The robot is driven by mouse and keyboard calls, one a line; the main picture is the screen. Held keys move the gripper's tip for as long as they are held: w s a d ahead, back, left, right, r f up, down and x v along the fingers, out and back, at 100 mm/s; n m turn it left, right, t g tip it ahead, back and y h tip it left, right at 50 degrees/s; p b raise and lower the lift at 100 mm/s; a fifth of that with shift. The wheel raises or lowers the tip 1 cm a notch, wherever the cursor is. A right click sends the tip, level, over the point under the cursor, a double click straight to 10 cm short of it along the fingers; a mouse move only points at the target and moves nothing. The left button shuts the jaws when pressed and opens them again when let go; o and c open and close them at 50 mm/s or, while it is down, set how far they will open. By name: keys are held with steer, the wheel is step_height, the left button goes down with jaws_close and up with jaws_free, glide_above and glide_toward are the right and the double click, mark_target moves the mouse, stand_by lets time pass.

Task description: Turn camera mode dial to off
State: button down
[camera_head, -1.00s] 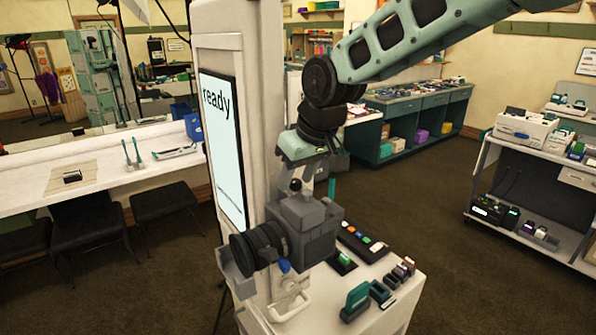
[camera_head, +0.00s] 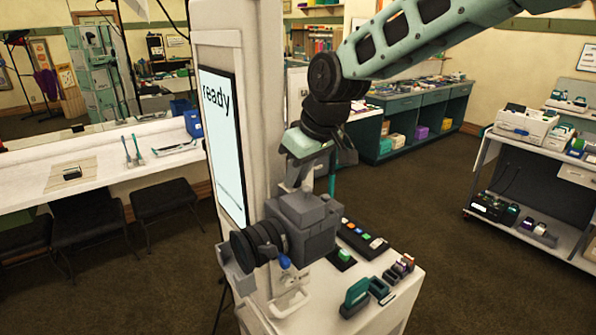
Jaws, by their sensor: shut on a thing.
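The camera (camera_head: 308,228) is a grey boxy body with a dark ribbed lens (camera_head: 257,243) facing left. It is mounted at the front of the white booth, above a small white shelf. A blue knob (camera_head: 284,262) shows under the lens. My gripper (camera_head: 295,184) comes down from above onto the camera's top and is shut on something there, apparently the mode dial. The dial is hidden by the fingers, so its setting cannot be read.
The booth screen (camera_head: 222,145) reads "ready". The white shelf (camera_head: 385,320) holds a button strip (camera_head: 362,236) and several small stamp-like items (camera_head: 356,297) right of the camera. A white cart (camera_head: 485,165) stands far right, with open floor between.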

steer(key=n, duration=0.1)
steer(key=n+g, duration=0.1)
steer(key=n, duration=0.1)
steer(key=n+y+p, duration=0.1)
steer(key=n, duration=0.1)
steer(key=shift+w+r+g, duration=0.1)
steer(key=shift+w+g, duration=0.15)
steer(key=shift+g, duration=0.15)
steer(key=n+g, duration=0.1)
steer(key=n, duration=0.1)
steer(key=n+p, duration=0.1)
steer(key=n, duration=0.2)
steer(key=shift+w+g, duration=0.1)
steer(key=shift+g, duration=0.3)
steer(key=c, duration=1.2)
jaws_free()
steer(key=shift+c, duration=0.2)
steer(key=shift+f, duration=0.2)
